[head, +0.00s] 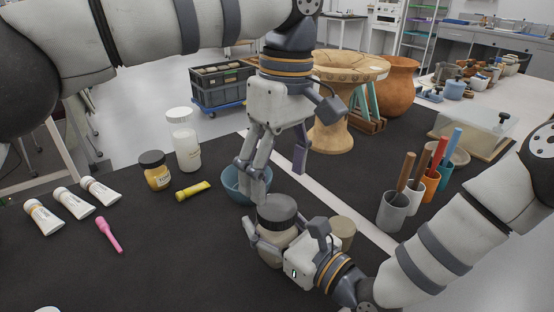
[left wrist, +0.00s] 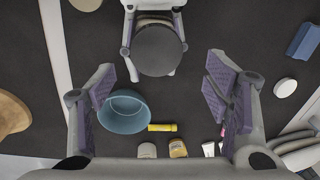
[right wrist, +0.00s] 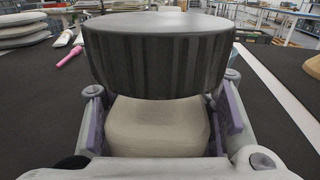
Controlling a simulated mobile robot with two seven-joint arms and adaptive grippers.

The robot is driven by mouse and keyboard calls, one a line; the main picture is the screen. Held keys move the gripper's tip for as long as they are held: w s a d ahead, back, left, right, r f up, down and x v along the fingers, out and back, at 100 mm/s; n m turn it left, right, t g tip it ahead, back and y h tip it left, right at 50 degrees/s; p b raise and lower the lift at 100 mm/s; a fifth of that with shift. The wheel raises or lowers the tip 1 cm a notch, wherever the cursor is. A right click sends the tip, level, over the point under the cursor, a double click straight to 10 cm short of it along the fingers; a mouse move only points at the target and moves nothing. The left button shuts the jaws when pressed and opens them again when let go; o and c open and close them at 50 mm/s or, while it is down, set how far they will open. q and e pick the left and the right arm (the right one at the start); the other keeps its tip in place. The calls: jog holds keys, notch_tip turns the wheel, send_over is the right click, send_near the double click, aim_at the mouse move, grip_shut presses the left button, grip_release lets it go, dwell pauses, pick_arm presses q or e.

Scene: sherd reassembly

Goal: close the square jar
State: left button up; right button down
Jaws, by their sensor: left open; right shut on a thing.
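The square jar has a beige body (right wrist: 158,125) with a wide dark grey ribbed lid (head: 277,212) over its mouth. The lid fills the upper part of the right wrist view (right wrist: 158,50) and looks level. I cannot tell if it is tightened. My right gripper (head: 280,243) is shut on the jar body, one finger on each side below the lid. My left gripper (head: 276,174) is open and empty, pointing down above and behind the jar. In the left wrist view the lid (left wrist: 158,50) lies ahead of its spread fingers (left wrist: 163,82), not between them.
A blue bowl (head: 232,183) stands just behind the jar, under my left gripper. A beige round piece (head: 342,231) is right of the jar. Tool cups (head: 393,212) stand farther right.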

pick_arm(q)
jog(key=n, duration=0.7)
jog(key=shift+r, duration=0.2)
jog(key=n, duration=0.4)
jog(key=shift+r, duration=0.1)
jog(key=n, duration=0.7)
jog(key=shift+r, duration=0.15)
pick_arm(e)
jog(key=shift+f, duration=0.1)
pick_arm(q)
jog(key=n, duration=0.4)
jog(key=shift+r, duration=0.1)
jog(key=n, duration=0.6)
jog(key=shift+r+n+h, duration=0.2)
jog(key=shift+n+h, duration=0.1)
jog(key=shift+n, duration=0.1)
jog(key=n, duration=0.6)
jog(key=shift+r+t, duration=0.15)
jog(key=shift+t, duration=0.15)
jog(key=n, duration=0.3)
jog(key=shift+n, duration=0.4)
